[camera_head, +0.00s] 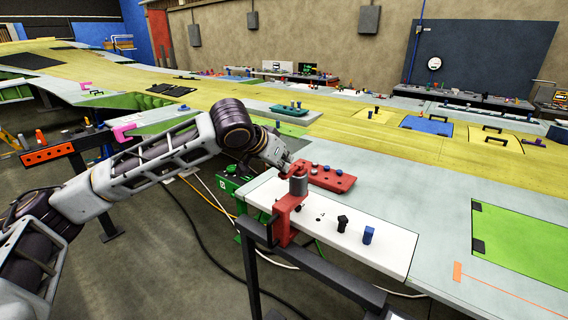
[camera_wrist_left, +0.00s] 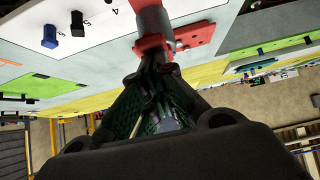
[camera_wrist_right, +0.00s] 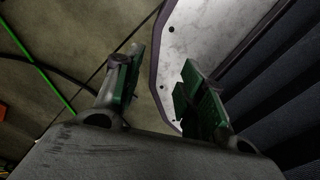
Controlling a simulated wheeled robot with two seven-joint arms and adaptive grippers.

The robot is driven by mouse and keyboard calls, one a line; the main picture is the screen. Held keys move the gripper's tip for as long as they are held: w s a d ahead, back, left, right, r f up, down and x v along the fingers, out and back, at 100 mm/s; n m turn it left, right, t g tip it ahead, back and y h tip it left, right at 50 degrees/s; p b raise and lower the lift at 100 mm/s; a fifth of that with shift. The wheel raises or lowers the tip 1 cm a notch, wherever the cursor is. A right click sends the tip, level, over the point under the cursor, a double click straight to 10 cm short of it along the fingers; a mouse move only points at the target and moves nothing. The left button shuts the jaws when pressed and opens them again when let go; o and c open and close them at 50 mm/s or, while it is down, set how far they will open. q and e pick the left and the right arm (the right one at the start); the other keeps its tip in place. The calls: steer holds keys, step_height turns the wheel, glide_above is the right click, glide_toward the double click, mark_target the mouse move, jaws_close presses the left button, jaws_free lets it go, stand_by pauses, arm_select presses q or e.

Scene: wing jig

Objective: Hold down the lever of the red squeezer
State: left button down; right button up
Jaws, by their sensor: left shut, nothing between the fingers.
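The red squeezer (camera_head: 284,222) is clamped at the near edge of a white board, with a grey cylinder (camera_head: 298,186) on its upper part. It also shows at the top of the left wrist view (camera_wrist_left: 150,42). My left gripper (camera_head: 291,168) is at the top of the squeezer, its fingertips beside the red upper part and cylinder. The left wrist view shows its fingers closed together (camera_wrist_left: 158,62) with nothing between them. The lever is largely hidden by the fingers, and I cannot tell whether they touch it. My right gripper (camera_wrist_right: 157,78) is open and empty, outside the head view.
The white board (camera_head: 385,257) carries a black knob (camera_head: 342,223) and a blue block (camera_head: 368,235). A red tray with knobs (camera_head: 335,181) lies just behind the squeezer. A green panel (camera_head: 520,240) is on the right. Cables run over the floor at the left.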

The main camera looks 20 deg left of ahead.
mark_target(283, 174)
arm_select(q)
steer(key=shift+s+a+f+t+b, duration=0.1)
steer(key=shift+s+f+t+b, duration=0.2)
steer(key=shift+f+t+b, duration=0.7)
steer(key=shift+s+h+b, duration=0.1)
steer(key=shift+h+b, duration=0.2)
steer(key=shift+b, duration=0.8)
steer(key=shift+s+a+f+t+b, duration=0.1)
steer(key=shift+f+t+b, duration=0.2)
steer(key=shift+b, duration=0.75)
steer(key=shift+s+f+t+h+b, duration=0.1)
steer(key=shift+f+t+h+b, duration=0.25)
steer(key=shift+b, duration=0.45)
steer(key=shift+t+b, duration=0.25)
steer(key=shift+b, duration=0.35)
arm_select(e)
steer(key=w+d+f+h, duration=0.1)
steer(key=w+d+f, duration=0.1)
steer(key=d+f, duration=0.5)
step_height(283, 174, down, 2)
steer(key=shift+w+d+f+t, duration=0.1)
steer(key=shift+w+d+t, duration=0.2)
steer(key=shift+w+d, duration=0.1)
steer(key=shift+a, duration=0.1)
